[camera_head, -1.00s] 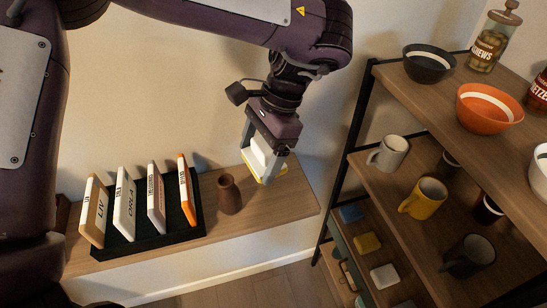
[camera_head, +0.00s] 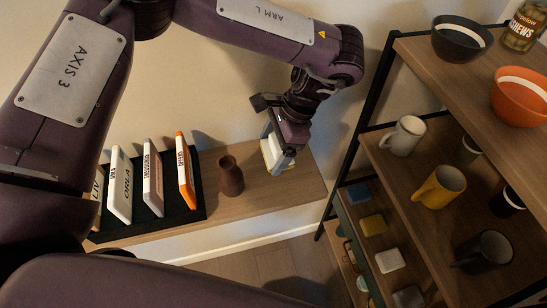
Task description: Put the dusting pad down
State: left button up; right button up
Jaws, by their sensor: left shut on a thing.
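The gripper partly hides the pad. I cannot tell whether the pad's underside touches the shelf board (camera_head: 298,181). My right gripper is not in view.
The brown vase (camera_head: 230,176) stands left of the pad. A dark rack (camera_head: 190,215) of upright books or boxes is further left. A shelving unit (camera_head: 402,43) with bowls, mugs and several small coloured blocks stands on the right. The shelf's right end is bare.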

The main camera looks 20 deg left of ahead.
aim_at(274, 161)
pick_arm(q)
jog(key=shift+f, duration=2.35)
jog(key=shift+f, duration=0.1)
jog(key=shift+f, duration=0.1)
jog(key=o, duration=0.9)
jog(key=shift+o, duration=0.2)
jog(key=v, duration=1.2)
jog(key=shift+r+b, duration=0.25)
jog(key=shift+b, duration=0.15)
jog(key=shift+s+f, duration=0.1)
jog(key=shift+s, duration=0.05)
